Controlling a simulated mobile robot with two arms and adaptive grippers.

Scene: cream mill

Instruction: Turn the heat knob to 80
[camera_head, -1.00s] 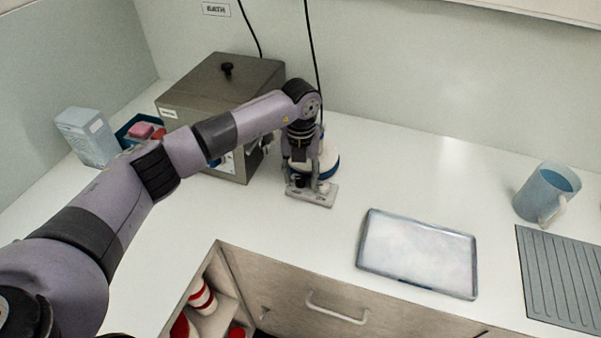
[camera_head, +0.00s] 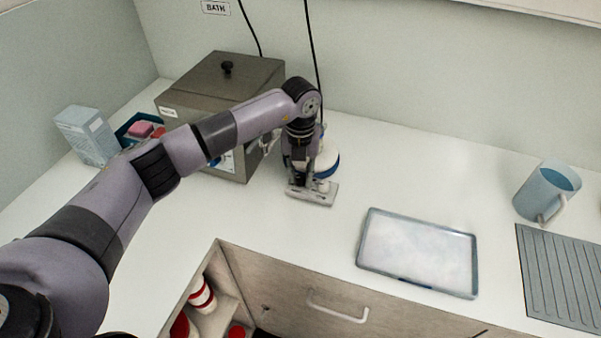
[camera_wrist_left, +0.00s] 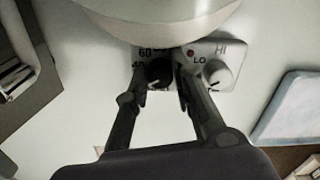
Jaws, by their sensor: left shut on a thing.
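The heat knob (camera_wrist_left: 158,72) is a black dial with 40 and 60 printed around it in the left wrist view. A small pale mark shows on its lower side; the exact setting is hard to read. My left gripper (camera_wrist_left: 163,88) is shut on this knob, with a finger at either side. The knob sits on the pale front panel (camera_head: 318,197) of a small device with a round white and blue upper part (camera_head: 328,163). A white knob (camera_wrist_left: 217,75) marked LO and HI is to its right. In the head view my left gripper (camera_head: 308,184) hides the heat knob.
A steel bath box (camera_head: 215,90) stands behind my left arm. A shallow tray (camera_head: 417,291) lies to the right, with a blue jug (camera_head: 546,190) and a ribbed grey mat (camera_head: 562,278) beyond. The counter between device and tray is clear. An open compartment (camera_head: 226,290) is below.

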